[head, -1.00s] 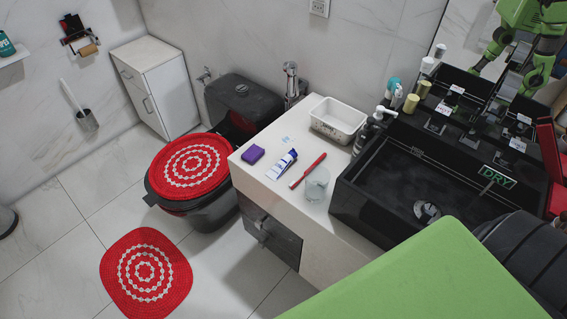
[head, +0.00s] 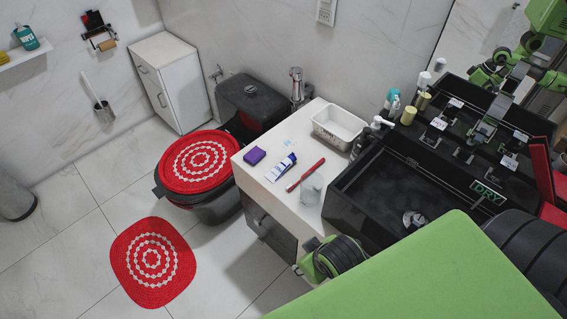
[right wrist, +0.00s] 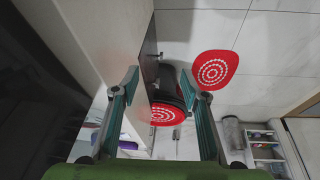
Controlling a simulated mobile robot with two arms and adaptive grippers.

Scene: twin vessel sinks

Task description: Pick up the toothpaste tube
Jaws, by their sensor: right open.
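The toothpaste tube (head: 281,166), white and dark blue, lies on the white counter (head: 290,205) in the head view. It lies between a purple block (head: 255,156) and a red toothbrush-like stick (head: 306,175). My right gripper (right wrist: 160,75) shows in the right wrist view with its two fingers wide apart and nothing between them. In the head view a green and black part of my arm (head: 335,258) is by the counter's front edge, apart from the tube. I cannot make out the tube in the right wrist view.
A clear glass (head: 311,189) stands beside the red stick, close to the black sink (head: 390,185). A white basket (head: 340,124) and several bottles stand behind. A toilet with a red cover (head: 200,160) is left of the counter; a red mat (head: 152,262) lies on open floor.

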